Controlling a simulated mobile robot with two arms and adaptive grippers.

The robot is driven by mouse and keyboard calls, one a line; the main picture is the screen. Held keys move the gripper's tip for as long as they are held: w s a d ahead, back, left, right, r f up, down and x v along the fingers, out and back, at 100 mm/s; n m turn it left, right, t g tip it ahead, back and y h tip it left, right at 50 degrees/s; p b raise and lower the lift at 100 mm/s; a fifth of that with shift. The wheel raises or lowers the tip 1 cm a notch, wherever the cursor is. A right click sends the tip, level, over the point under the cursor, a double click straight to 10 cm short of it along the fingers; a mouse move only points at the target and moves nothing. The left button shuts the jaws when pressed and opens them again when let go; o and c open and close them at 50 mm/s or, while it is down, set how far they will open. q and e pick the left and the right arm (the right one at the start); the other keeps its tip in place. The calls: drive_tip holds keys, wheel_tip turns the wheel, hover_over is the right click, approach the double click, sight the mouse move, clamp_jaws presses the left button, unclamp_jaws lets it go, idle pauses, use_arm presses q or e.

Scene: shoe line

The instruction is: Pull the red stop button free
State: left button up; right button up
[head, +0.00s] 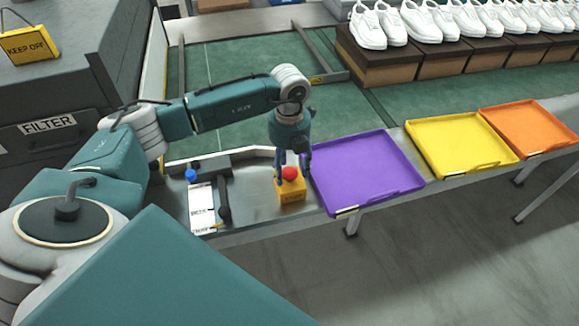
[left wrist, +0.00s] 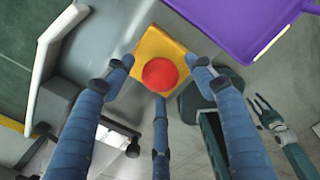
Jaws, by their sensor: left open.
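The red stop button (head: 289,173) sits on top of a yellow box (head: 291,192) on the grey metal bench, left of the purple tray. My left gripper (head: 291,163) is above it, pointing down, with its fingers spread. In the left wrist view the red button (left wrist: 160,74) and the yellow box (left wrist: 150,46) lie between the spread fingertips (left wrist: 160,75) of my open gripper. I cannot tell from these views whether any finger touches the button. My right gripper (left wrist: 268,112) seems to show at the right of the left wrist view, away from the button and empty.
The purple tray (head: 343,206) stands close to the right of the box. Yellow (head: 437,172) and orange (head: 541,147) trays follow. A blue knob (head: 190,175) and a white labelled panel (head: 202,207) lie to the left. White shoes (head: 367,28) stand on boxes behind.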

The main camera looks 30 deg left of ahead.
sight(290, 171)
use_arm(q)
clamp_jaws()
drive_tip(key=shift+w+r, duration=0.1)
drive_tip(key=shift+r, duration=0.75)
drive_tip(key=shift+c, duration=1.8)
unclamp_jaws()
drive_tip(key=o, duration=0.4)
drive_tip(key=shift+c, duration=0.2)
drive_tip(key=shift+r, duration=0.15)
wheel_tip(290, 171, up, 12)
